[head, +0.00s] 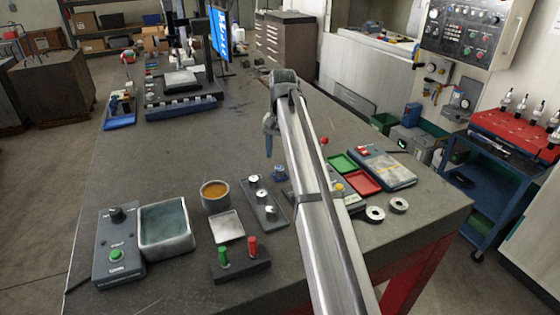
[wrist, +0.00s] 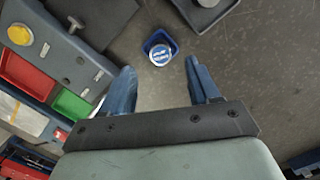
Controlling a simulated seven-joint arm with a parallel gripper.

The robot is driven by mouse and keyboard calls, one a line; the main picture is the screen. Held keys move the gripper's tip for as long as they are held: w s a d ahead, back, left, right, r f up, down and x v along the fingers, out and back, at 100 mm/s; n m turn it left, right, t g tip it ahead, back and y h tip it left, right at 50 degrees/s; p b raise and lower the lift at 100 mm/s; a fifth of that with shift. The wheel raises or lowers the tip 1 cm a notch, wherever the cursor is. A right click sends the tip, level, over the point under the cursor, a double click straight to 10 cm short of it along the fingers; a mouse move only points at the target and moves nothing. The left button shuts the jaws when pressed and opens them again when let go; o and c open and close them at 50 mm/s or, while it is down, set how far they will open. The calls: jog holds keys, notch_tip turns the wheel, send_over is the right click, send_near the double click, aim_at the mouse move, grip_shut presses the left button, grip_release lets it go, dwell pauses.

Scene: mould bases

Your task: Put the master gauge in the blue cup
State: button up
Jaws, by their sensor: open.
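The small blue cup (wrist: 147,43) is ahead of my fingers in the wrist view. A round silvery piece with a blue-and-white face (wrist: 161,54), which looks like the master gauge, shows within the cup's outline at its lower side. I cannot tell how deep it sits. In the head view the blue cup (head: 278,173) is small, just left of my arm, and the gauge is not clear. My gripper (wrist: 163,88) is open, with nothing between its blue fingers. In the head view it (head: 268,155) hangs above the bench, apart from the cup.
A dark plate with metal knobs (head: 265,205) lies close to the cup. Right of my arm are a green tray (head: 342,163), a red tray (head: 363,182) and metal rings (head: 375,214). A grey bin (head: 166,228) stands left. The bench beyond is largely clear.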

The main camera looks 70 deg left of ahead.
notch_tip(320, 180, up, 9)
jog(key=shift+w+a, duration=0.35)
jog(key=shift+a, duration=0.05)
